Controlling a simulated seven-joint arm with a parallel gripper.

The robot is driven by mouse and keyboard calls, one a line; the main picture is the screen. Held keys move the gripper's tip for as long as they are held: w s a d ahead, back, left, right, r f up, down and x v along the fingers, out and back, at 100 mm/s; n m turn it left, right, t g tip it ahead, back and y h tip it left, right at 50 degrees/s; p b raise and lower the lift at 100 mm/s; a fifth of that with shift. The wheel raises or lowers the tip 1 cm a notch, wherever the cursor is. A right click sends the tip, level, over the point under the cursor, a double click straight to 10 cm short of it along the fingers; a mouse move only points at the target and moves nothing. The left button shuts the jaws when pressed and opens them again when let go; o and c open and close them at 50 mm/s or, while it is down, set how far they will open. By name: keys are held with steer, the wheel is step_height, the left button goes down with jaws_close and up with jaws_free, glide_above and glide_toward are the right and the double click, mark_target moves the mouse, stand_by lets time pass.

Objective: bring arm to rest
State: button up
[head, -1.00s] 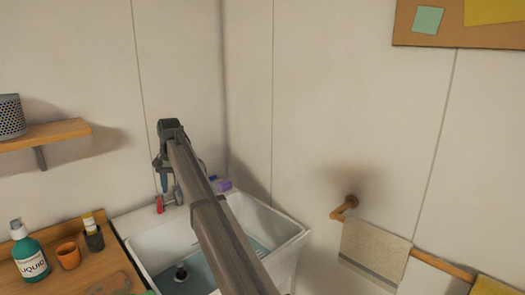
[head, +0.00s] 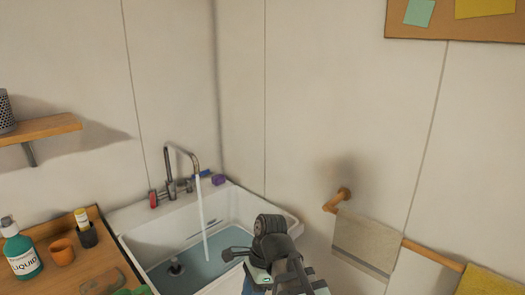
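My arm (head: 272,250) is folded low at the bottom centre of the head view, over the right front of the sink. A blue part near my gripper (head: 254,286) shows at the lower edge; the fingertips are not clear, so I cannot tell if they are open. My arm looks apart from the tap (head: 181,165), where a stream of water (head: 203,215) falls into the white sink (head: 148,233).
A wooden counter (head: 52,285) at left holds a green liquid bottle (head: 22,254), an orange cup (head: 62,252) and a dark holder (head: 87,235). A purple block (head: 218,180) lies on the sink's back rim. A towel (head: 366,242) hangs on a wooden rail at right.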

steer(key=s+d+f+n+g+h, duration=0.15)
steer(key=d+f, duration=0.25)
steer(key=f, duration=0.6)
steer(key=s+d+f+n, duration=0.2)
steer(key=d+f+n, duration=0.15)
steer(key=f, duration=0.65)
steer(key=s+d+f+n, duration=0.15)
steer(key=d+f, duration=0.25)
steer(key=f, duration=0.6)
steer(key=s+d+f+n+g, duration=0.1)
steer(key=s+d+f+n, duration=0.1)
steer(key=s+f, duration=0.4)
steer(key=s+d+f+n+h, duration=0.1)
steer(key=s+d+f+n, duration=0.2)
steer(key=s+f, duration=0.3)
steer(key=s+d+f+n+g, duration=0.1)
steer(key=s+d+f+n, duration=0.1)
steer(key=s+f, duration=0.5)
steer(key=shift+s+d+g, duration=0.35)
steer(key=shift+s+d, duration=0.4)
steer(key=shift+s, duration=0.1)
steer(key=shift+n, duration=0.25)
stand_by(2.0)
